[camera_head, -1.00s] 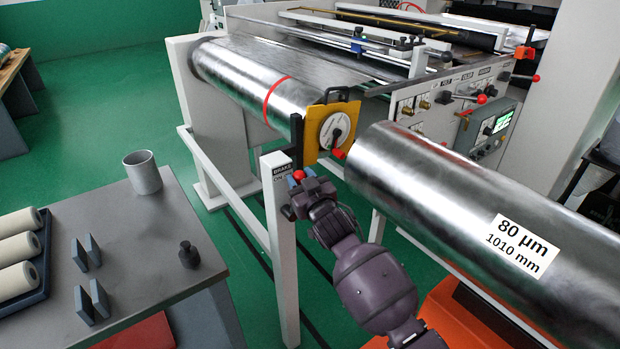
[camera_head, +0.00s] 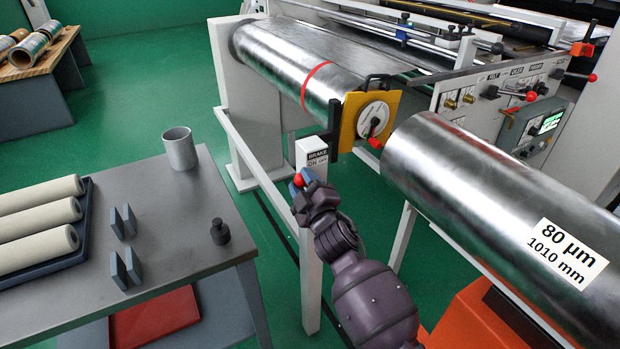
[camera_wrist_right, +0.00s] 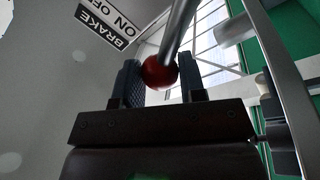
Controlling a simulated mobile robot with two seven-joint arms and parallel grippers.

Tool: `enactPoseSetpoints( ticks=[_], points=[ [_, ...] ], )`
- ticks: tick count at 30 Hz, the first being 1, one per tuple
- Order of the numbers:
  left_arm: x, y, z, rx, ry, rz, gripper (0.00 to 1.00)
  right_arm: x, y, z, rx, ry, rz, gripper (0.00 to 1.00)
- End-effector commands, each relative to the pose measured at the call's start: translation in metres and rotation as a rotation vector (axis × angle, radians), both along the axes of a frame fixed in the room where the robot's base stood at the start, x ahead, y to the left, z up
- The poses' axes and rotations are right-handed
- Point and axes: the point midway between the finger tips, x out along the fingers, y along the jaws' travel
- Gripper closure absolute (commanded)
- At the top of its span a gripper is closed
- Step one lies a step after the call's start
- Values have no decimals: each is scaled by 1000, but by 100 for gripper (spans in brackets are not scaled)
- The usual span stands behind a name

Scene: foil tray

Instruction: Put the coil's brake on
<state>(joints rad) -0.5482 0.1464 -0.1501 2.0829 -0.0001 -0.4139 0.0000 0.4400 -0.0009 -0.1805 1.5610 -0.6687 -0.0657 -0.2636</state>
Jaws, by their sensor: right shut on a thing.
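The brake lever's red ball knob (camera_head: 298,180) is at the white post (camera_head: 312,240), at the lower left of the BRAKE ON/OFF label (camera_head: 317,160), on the ON side. My right gripper (camera_head: 304,184) is shut on this knob. In the right wrist view the red knob (camera_wrist_right: 160,72) sits between the two fingers (camera_wrist_right: 162,84), with its metal rod rising from it; the label (camera_wrist_right: 107,25) shows at the upper left. The coil (camera_head: 285,65) with a red band lies behind the post, a yellow plate (camera_head: 350,125) with a round dial at its end. My left gripper is not in view.
A large metal roll (camera_head: 470,180) marked 80 µm 1010 mm lies close on the right. A grey table (camera_head: 160,220) with a mug (camera_head: 180,149), pale rollers and a small dark weight (camera_head: 220,231) stands on the left. Green floor lies between.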

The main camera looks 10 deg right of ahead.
Motion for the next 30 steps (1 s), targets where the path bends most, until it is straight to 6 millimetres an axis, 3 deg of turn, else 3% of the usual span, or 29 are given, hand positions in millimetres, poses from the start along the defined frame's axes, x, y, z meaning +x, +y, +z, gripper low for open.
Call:
enactPoseSetpoints(
  ticks=[20, 21, 26, 30],
  points=[
    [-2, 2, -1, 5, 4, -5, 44, -2, 7, -5, -63, -22, 2, 100],
    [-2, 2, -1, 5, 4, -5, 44, -2, 7, -5, -63, -21, 2, 61],
    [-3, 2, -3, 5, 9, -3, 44, -2, 6, -5, -62, -21, 1, 38],
    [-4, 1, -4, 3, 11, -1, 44, -2, 6, -5, -62, -22, 0, 38]
  ],
)
